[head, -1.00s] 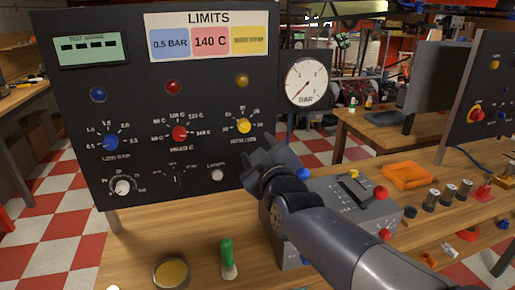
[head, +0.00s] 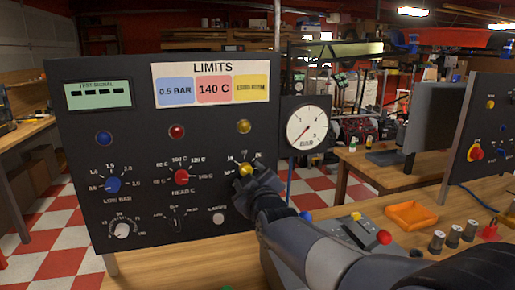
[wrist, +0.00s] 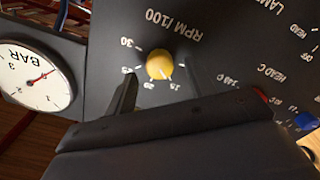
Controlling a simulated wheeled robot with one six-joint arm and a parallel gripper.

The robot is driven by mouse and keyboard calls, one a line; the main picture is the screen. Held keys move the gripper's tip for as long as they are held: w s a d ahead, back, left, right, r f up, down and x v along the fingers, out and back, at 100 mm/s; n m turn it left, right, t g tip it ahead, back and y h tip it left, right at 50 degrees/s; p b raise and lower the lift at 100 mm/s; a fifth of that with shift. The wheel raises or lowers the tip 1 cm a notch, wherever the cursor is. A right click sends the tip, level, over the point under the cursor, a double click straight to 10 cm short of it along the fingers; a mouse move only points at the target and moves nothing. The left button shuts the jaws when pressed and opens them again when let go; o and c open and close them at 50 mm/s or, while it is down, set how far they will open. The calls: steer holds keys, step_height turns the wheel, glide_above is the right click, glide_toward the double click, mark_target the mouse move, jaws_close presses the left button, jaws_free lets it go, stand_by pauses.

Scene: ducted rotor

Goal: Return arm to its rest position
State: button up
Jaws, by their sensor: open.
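My gripper (head: 240,178) is at the right side of the black control panel (head: 75,220), in front of the yellow knob (head: 246,170). The wrist view shows the yellow knob (wrist: 160,64) under the RPM/100 label, just beyond my gripper (wrist: 155,100). One dark finger shows left of the knob there. My gripper is open and holds nothing that I can see. I cannot tell whether a finger touches the knob. My arm reaches in from the lower right.
The red knob (head: 181,177) and blue knob (head: 113,184) sit left on the panel. A BAR gauge (head: 307,127) is beside it. An orange tray (head: 411,215) and several cylinders stand right on the bench.

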steer(key=shift+x, duration=0.8)
steer(key=shift+s, duration=0.15)
steer(key=v, duration=1)
steer(key=x, duration=1)
steer(key=m+p, duration=0.2)
steer(key=m, duration=0.2)
steer(key=shift+r+m, duration=0.15)
steer(key=shift+m, duration=0.15)
steer(key=m+p, duration=0.5)
steer(key=b+v, duration=0.2)
steer(key=v, duration=0.6)
steer(key=shift+s+d, duration=0.15)
steer(key=shift+s, duration=0.15)
steer(key=shift+f, duration=0.2)
